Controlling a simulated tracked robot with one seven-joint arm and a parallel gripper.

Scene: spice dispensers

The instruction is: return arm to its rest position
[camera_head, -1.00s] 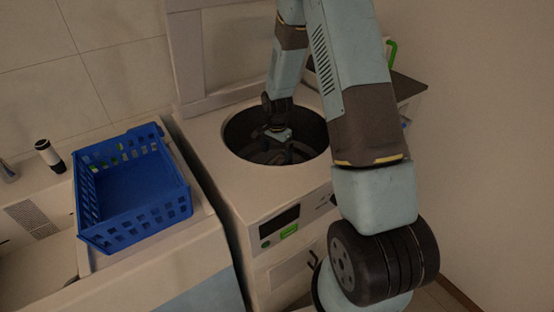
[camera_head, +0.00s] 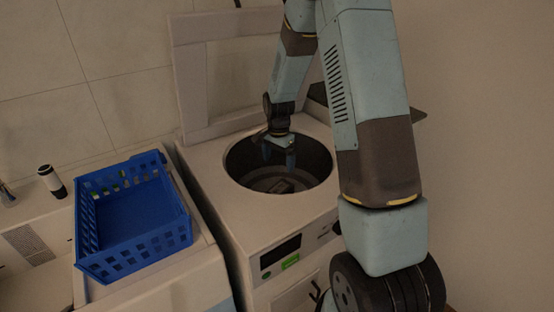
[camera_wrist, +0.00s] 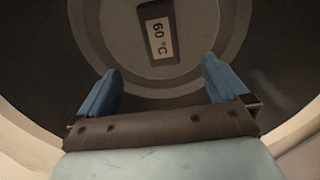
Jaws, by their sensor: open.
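My arm (camera_head: 372,90) reaches from the lower right up and over to a white machine (camera_head: 225,195) with a round opening in its top. My gripper (camera_head: 279,158) points down at the opening, its fingertips around rim height by the look of it. In the wrist view its two blue fingers (camera_wrist: 160,65) are spread apart with nothing between them. A small dark block with a "60 °C" label (camera_wrist: 159,38) lies on the round floor of the opening, beyond the fingertips; it also shows dimly in the head view (camera_head: 281,186).
The machine's lid (camera_head: 186,80) stands open behind the opening. A blue basket (camera_head: 140,262) sits on the counter to the left. A black-and-white cylinder (camera_head: 52,182) stands left of the basket. A dark flat surface (camera_head: 419,115) shows behind my arm.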

